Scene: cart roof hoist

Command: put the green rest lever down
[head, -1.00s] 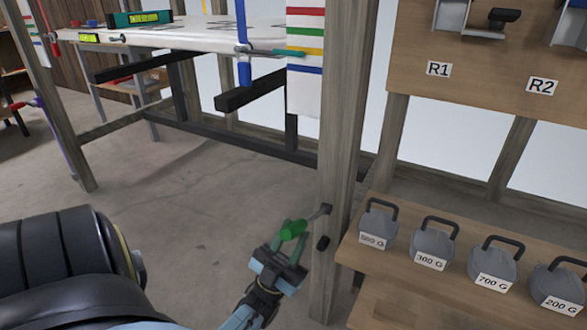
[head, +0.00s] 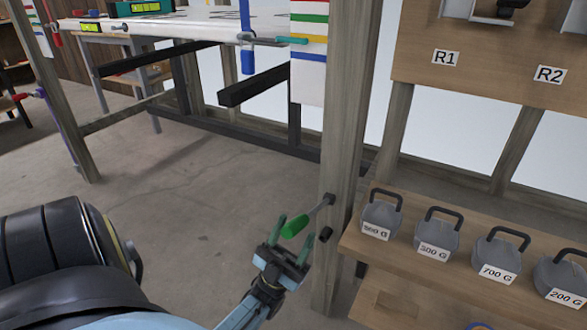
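The green rest lever (head: 295,226) is a green grip on a thin metal rod. The rod comes off the wooden post (head: 345,150) and slants down to the lower left in the head view. My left gripper (head: 292,238) is just below the grip. Its two fingers are spread, one on each side of the grip's end, with gaps showing. I cannot tell whether either finger touches it. My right gripper is not in view.
A dark peg (head: 326,234) sticks out of the post below the lever. A wooden bench (head: 400,290) with several labelled grey weights (head: 434,232) stands at right. A white roof panel (head: 190,27) and dark beams (head: 255,90) are at the back. The floor at left centre is clear.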

